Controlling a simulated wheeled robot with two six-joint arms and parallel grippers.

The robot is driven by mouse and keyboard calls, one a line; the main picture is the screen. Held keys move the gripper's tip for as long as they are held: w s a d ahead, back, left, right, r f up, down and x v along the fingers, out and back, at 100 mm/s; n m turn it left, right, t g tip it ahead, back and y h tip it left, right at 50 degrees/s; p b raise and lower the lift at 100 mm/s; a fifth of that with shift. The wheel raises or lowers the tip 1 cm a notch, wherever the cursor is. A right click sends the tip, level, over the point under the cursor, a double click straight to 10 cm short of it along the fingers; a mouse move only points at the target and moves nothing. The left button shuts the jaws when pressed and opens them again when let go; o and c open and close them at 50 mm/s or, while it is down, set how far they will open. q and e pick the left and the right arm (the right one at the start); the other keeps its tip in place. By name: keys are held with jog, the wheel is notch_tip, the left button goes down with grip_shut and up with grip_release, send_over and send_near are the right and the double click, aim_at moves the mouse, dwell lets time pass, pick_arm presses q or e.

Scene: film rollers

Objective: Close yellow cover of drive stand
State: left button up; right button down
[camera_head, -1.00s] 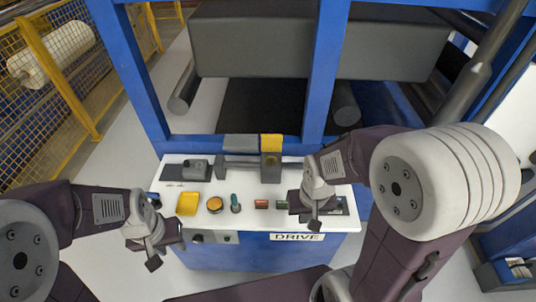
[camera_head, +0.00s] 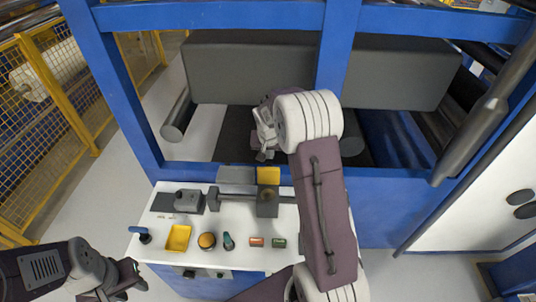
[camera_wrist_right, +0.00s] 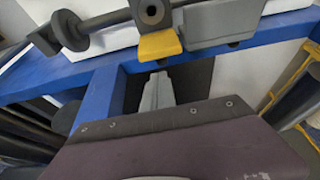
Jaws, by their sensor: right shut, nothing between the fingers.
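The yellow cover (camera_head: 268,176) stands open at the back edge of the white drive stand (camera_head: 240,221), behind a grey chuck block (camera_head: 267,207). It also shows in the right wrist view as a yellow flap (camera_wrist_right: 158,46), folded out from the block with its round socket. My right gripper (camera_head: 263,156) is just behind the yellow cover, over the blue frame's opening. In the right wrist view its fingers (camera_wrist_right: 159,78) are together and empty, pointing at the cover with a small gap. My left gripper (camera_head: 118,291) hangs low at the bottom left; its finger opening is unclear.
A grey plate (camera_head: 236,175) stands left of the yellow cover. A yellow tray-like part (camera_head: 178,238), knobs and buttons sit on the stand's front. A blue upright (camera_head: 337,50) and dark roller block (camera_head: 250,70) lie close behind. My right arm hides the stand's right side.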

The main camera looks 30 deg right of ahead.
send_over(270, 164)
jog(key=s+a, duration=0.1)
jog(key=s, duration=0.1)
jog(key=f+p, duration=0.1)
jog(key=f, duration=0.4)
jog(key=shift+w+f, duration=0.2)
jog(key=shift+d+f, duration=0.1)
jog(key=shift+f, duration=0.7)
pick_arm(q)
jog(key=shift+w+d+r, duration=0.15)
jog(key=shift+w+r, duration=0.1)
jog(key=shift+r, duration=0.4)
pick_arm(e)
jog(key=shift+w+f, duration=0.2)
